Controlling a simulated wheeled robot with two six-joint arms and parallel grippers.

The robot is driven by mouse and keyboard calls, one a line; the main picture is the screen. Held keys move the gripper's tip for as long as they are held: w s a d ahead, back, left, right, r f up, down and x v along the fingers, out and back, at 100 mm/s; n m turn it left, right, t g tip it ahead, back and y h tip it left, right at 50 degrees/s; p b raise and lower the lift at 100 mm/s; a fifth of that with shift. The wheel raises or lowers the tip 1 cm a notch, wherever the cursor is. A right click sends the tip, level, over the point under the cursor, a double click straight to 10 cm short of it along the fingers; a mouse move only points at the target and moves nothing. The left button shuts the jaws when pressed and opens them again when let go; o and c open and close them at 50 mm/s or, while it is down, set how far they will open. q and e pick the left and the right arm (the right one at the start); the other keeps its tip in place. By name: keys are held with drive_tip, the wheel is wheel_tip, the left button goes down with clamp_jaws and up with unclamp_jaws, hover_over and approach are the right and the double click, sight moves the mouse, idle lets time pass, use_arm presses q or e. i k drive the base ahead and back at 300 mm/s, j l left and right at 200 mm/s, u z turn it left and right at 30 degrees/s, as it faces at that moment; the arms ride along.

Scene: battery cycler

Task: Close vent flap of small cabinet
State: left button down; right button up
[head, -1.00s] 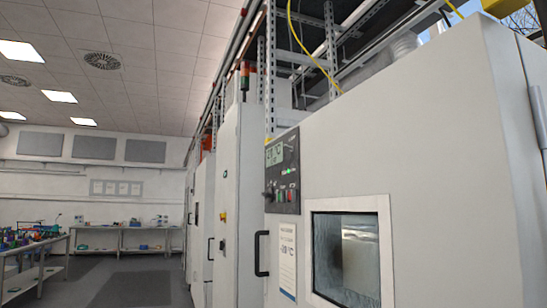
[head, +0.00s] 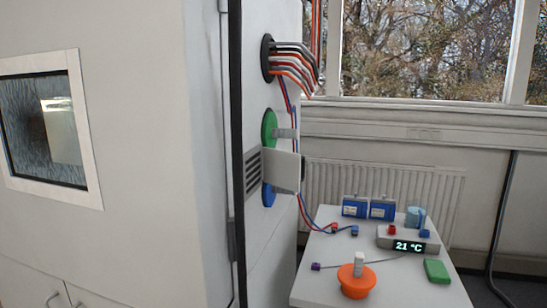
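The pale cabinet (head: 140,190) fills the left of the head view, its front with a framed window and its narrow side wall facing right. On that side wall is a dark slatted vent (head: 253,174). A white flap (head: 281,169) stands out to the right from beside the slats, leaving them uncovered, so it looks open. The flap partly hides a green disc (head: 269,129) above and a blue disc (head: 268,194) below. Neither of my grippers is in view.
Grey, orange and blue cables (head: 292,62) leave a black port above the vent. A white table (head: 320,265) at right holds blue boxes, a 21 °C display (head: 409,247), an orange round piece (head: 356,281) and a green block. A radiator (head: 350,185) and window stand behind.

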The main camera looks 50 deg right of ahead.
sight(282, 169)
drive_tip(key=k+z, duration=0.1)
drive_tip(key=z, duration=1.65)
